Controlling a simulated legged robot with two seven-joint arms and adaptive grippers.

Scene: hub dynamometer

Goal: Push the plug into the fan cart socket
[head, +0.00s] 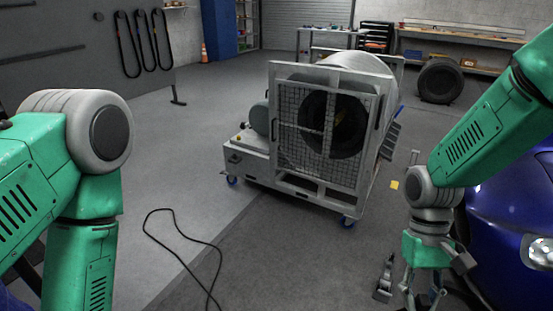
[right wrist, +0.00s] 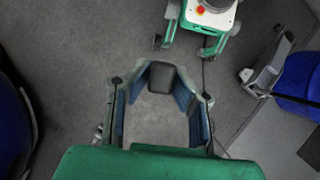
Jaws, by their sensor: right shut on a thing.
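The fan cart (head: 283,170) stands mid-floor in the head view, a pale metal frame with a mesh front over a dark round opening. I cannot make out its socket. My right gripper (head: 425,292) is low at the right, well apart from the cart, its fingers pointing down. In the right wrist view it is shut on a small dark block (right wrist: 161,77), which looks like the plug. A black cable (head: 190,238) lies looped on the floor left of the gripper and runs out at the bottom edge. My left gripper is out of view.
A blue car (head: 505,215) stands close at the right, beside my right arm. A grey metal stand (head: 385,278) is just left of the right gripper. Belts (head: 128,45) hang on a panel at the left.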

